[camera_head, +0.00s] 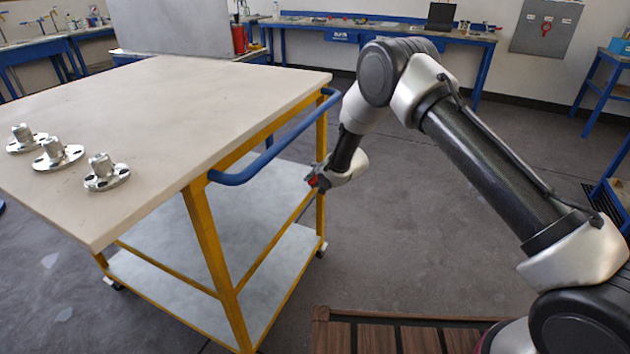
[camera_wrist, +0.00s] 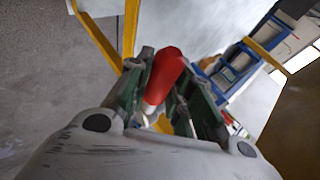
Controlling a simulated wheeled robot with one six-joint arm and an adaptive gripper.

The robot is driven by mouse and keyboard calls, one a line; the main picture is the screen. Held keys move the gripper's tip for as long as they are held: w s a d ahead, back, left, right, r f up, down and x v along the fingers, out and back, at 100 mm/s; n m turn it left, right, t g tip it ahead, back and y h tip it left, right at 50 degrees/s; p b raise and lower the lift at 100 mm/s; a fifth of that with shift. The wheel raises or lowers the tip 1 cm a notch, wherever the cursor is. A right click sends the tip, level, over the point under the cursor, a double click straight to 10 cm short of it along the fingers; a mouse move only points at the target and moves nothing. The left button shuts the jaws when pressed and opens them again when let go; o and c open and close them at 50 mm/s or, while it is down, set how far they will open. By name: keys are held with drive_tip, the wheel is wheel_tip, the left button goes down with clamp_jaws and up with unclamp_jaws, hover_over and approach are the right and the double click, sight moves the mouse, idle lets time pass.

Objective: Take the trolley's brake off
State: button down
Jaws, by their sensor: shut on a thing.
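The trolley has a pale top (camera_head: 225,95), a yellow frame and a blue push bar (camera_head: 265,155) on its right side. My gripper (camera_head: 318,181) is beside the trolley's right side, below the top and close to a yellow leg. A small red part shows at its fingertips. In the wrist view, my gripper's dark green fingers (camera_wrist: 170,88) are closed around a red-ended lever (camera_wrist: 167,68) with a pale lower part, seemingly the brake lever. The lever's mount is hidden behind the fingers. A yellow frame bar (camera_wrist: 100,35) runs close by.
Three metal flanged pieces, one of them nearest the trolley's edge (camera_head: 106,173), stand on the left of the top. A lower shelf (camera_head: 245,200) lies under it. Blue workbenches (camera_head: 370,28) line the far wall. Grey floor (camera_head: 440,210) right of the trolley is clear.

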idle(0.3)
drive_tip(key=c, duration=1.3)
unclamp_jaws()
drive_tip(key=shift+o, duration=0.2)
drive_tip(key=v, duration=1.2)
